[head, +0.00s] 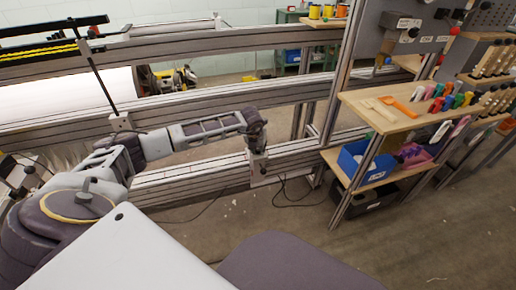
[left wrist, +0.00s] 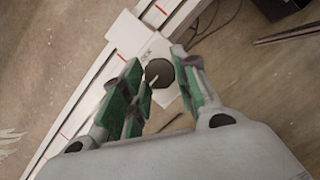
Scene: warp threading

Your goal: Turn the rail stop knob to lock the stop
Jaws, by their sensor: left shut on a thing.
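The rail stop knob (left wrist: 160,74) is a dark round knob with a pale pointer line, seen in the left wrist view. It sits on the white rail stop (left wrist: 129,34), which has small lettering beside the knob. My left gripper (left wrist: 163,82) has its green-padded fingers on either side of the knob and is shut on it. In the head view my left gripper (head: 257,148) points down at the rail stop (head: 258,168) on the lower rail, and it hides the knob there. My right gripper is not in view.
The pale rail (left wrist: 80,105) carries red marks and runs diagonally in the left wrist view. A wooden shelf (head: 375,122) with tools and a blue bin (head: 365,163) stand to the right. Cables (head: 290,190) lie on the floor near the stop.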

